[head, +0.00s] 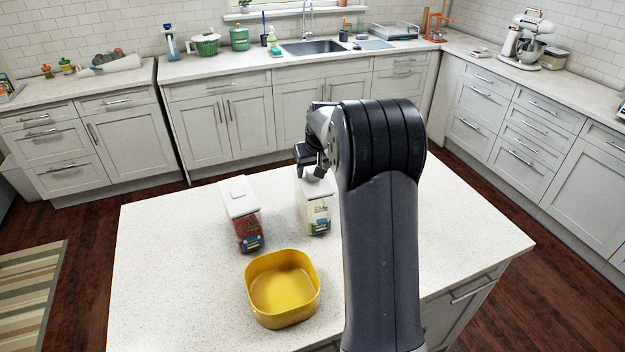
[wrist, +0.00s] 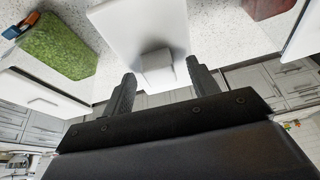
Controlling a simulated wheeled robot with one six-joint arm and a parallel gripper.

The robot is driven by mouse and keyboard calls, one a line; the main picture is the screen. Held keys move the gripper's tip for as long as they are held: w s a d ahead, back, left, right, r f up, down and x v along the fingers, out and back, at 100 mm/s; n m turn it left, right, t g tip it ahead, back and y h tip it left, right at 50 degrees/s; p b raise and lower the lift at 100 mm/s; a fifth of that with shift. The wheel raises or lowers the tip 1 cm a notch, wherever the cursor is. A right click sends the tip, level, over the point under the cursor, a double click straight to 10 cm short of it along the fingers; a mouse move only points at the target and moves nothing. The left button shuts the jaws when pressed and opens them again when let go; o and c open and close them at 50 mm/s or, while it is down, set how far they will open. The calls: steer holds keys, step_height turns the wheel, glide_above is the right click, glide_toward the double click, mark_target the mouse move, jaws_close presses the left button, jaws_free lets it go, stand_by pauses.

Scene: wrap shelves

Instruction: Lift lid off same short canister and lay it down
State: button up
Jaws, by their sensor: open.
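A clear canister (head: 318,214) with pale contents, a coloured label and a white lid (head: 309,190) stands upright on the island, right of centre. My gripper (head: 313,170) is above its lid, pointing down. In the wrist view the white lid (wrist: 120,30) has a square knob (wrist: 157,67). The open fingers (wrist: 161,75) are on either side of the knob, with gaps visible. Part of the lid is hidden by my gripper in the head view. A canister with red contents (head: 249,229) and a white lid (head: 238,196) stands to the left.
A yellow open bowl (head: 259,306) stands in front of the canisters. A green-filled canister (wrist: 60,45) shows at left in the wrist view; my arm seems to hide it in the head view. The island top (head: 165,260) is clear at left.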

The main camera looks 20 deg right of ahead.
steer(key=c, duration=1.1)
steer(key=shift+r, duration=0.1)
step_height(320, 180, up, 14)
steer(key=p, duration=0.2)
steer(key=shift+f, duration=0.25)
